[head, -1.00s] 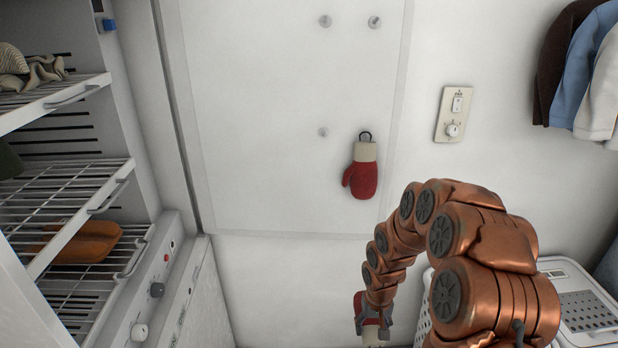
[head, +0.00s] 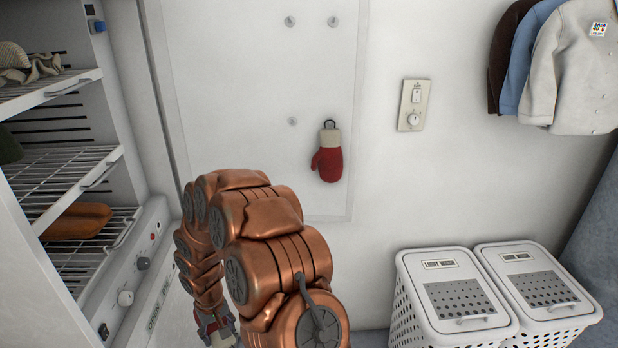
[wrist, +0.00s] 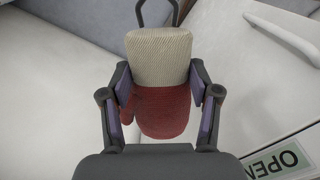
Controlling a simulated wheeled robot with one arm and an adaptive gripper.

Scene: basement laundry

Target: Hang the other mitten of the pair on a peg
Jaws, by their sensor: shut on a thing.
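One red mitten (head: 327,163) with a cream cuff hangs by its dark loop on a peg of the white wall panel (head: 245,85). Three bare pegs show on the panel: upper left (head: 290,21), upper right (head: 333,21) and lower left (head: 292,121). In the wrist view my gripper (wrist: 161,98) is shut on the other red mitten (wrist: 163,110), one finger on each side. Its ribbed cream cuff and dark loop point away from my gripper. In the head view my gripper (head: 215,325) is low, left of the hanging mitten, mostly behind my arm.
A white drying cabinet (head: 115,165) with wire shelves stands at left, holding an orange item (head: 78,221). Two white laundry baskets (head: 455,300) (head: 535,285) stand at lower right. A switch plate (head: 413,105) and hanging garments (head: 570,70) are on the right wall.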

